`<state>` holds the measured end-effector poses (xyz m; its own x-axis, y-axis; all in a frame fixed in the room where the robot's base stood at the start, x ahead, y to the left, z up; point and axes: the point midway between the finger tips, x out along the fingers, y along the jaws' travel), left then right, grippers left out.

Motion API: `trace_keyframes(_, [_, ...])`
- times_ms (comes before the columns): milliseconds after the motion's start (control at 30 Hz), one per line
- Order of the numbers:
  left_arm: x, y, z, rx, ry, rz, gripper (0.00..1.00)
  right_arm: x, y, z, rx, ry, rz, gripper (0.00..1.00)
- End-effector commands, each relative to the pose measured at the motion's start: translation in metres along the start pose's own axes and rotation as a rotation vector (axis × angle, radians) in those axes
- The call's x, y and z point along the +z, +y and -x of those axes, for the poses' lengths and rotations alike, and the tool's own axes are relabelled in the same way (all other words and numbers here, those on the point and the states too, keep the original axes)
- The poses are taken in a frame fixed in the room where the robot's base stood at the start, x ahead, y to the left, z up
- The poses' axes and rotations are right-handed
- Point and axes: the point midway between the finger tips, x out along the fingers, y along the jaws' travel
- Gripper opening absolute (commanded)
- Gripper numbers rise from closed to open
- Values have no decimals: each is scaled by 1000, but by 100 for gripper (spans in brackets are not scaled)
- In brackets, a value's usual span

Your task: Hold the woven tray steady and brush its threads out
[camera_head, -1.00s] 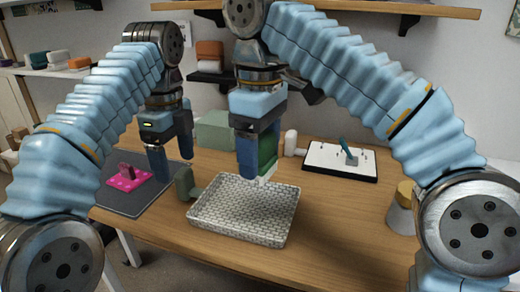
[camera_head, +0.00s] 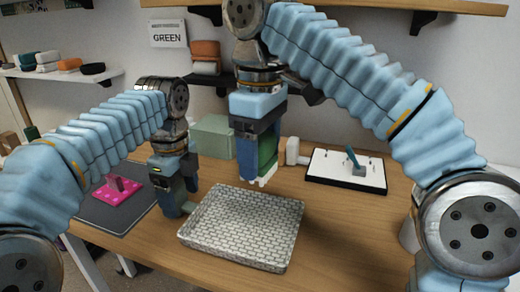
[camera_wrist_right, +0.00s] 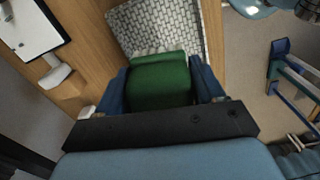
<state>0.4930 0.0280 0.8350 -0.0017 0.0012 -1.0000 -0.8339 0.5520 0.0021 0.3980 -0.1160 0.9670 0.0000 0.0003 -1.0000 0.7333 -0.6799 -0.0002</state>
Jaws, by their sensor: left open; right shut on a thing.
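The woven tray (camera_head: 236,254), grey-white and rectangular, lies on the wooden table in front of me. My right gripper (camera_head: 259,165) is shut on a green brush (camera_head: 268,153) with pale bristles, held upright above the tray's back part. The right wrist view shows the brush's green block (camera_wrist_right: 160,82) between the two blue fingers, with part of the tray (camera_wrist_right: 160,22) beyond it. I cannot tell whether the bristles touch the tray. My left gripper (camera_head: 180,196) is open, pointing down beside the tray's left back corner; whether it touches the rim is unclear.
A pink pad (camera_head: 117,190) lies on a dark mat (camera_head: 110,213) at the left. A pale green box (camera_head: 212,137) stands at the back. A white board (camera_head: 346,166) with a teal tool lies at the back right, beside a white block (camera_head: 292,150). The table right of the tray is clear.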

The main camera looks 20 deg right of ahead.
Motion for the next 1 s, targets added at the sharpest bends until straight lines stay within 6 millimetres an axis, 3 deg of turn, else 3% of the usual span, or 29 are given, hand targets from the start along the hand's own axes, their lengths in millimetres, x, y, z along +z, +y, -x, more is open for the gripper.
trace_keyframes(33, [0, 0, -13, -2, 0, -1, 79, 0, 0, -15, 0, 0, 0, 44])
trace_keyframes(133, [0, 0, -18, -2, 0, -1, 79, 0, 0, -22, 0, 0, 0, 44])
trace_keyframes(567, [0, 0, -21, -2, 1, -1, 79, 0, 0, -26, 0, 0, 0, 44])
trace_keyframes(1000, [0, 0, -21, -2, 0, 0, 13, 0, 0, -26, 0, 0, 0, 44])
